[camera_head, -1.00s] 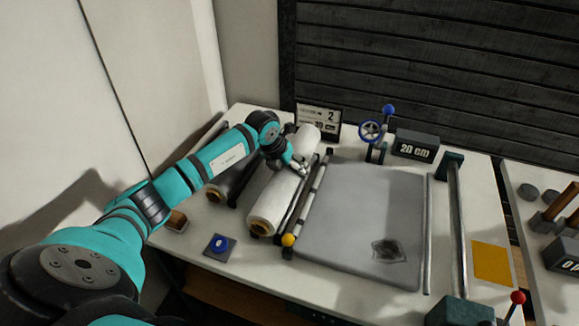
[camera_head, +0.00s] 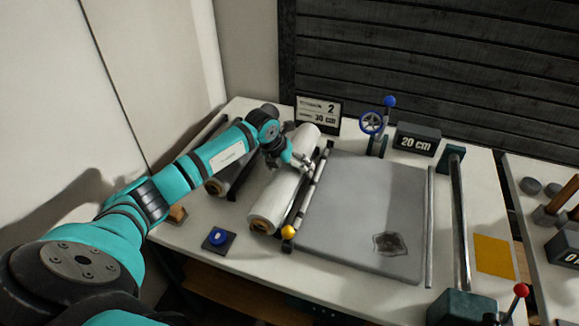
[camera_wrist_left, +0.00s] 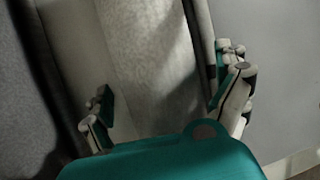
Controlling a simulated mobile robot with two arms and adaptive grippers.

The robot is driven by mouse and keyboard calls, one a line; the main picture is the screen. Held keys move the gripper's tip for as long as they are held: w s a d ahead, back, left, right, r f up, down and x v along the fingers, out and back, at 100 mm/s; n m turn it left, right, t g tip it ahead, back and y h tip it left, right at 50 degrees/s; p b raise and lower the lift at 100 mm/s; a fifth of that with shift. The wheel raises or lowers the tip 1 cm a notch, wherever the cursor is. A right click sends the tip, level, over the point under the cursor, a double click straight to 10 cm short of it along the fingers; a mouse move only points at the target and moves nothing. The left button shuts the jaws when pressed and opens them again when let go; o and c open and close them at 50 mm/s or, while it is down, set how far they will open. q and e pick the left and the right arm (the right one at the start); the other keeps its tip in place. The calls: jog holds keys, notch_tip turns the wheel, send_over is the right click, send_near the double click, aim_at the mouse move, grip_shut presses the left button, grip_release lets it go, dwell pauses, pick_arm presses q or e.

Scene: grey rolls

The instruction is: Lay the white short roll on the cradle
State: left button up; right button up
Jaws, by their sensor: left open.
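A white roll (camera_head: 272,200) with a brown core end lies lengthwise just left of the grey sheet, beside a dark rail with light bars (camera_head: 306,196). I cannot tell which part is the cradle, or what bears the roll underneath. My left gripper (camera_head: 301,161) is over the roll's far half. In the left wrist view the white roll (camera_wrist_left: 150,60) runs between the spread fingers of my left gripper (camera_wrist_left: 166,102), one on each side. The gripper is open, and contact with the roll cannot be made out. My right gripper is not in view.
A darker grey roll (camera_head: 222,184) lies to the left, partly behind my arm. A grey sheet (camera_head: 365,205) with a dark patch covers the middle. A blue handwheel (camera_head: 372,123), a 20 cm block (camera_head: 417,139), a blue button (camera_head: 218,238) and a yellow knob (camera_head: 288,232) stand around.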

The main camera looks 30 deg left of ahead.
pick_arm(q)
jog(key=v, duration=1.2)
jog(key=shift+r, duration=0.1)
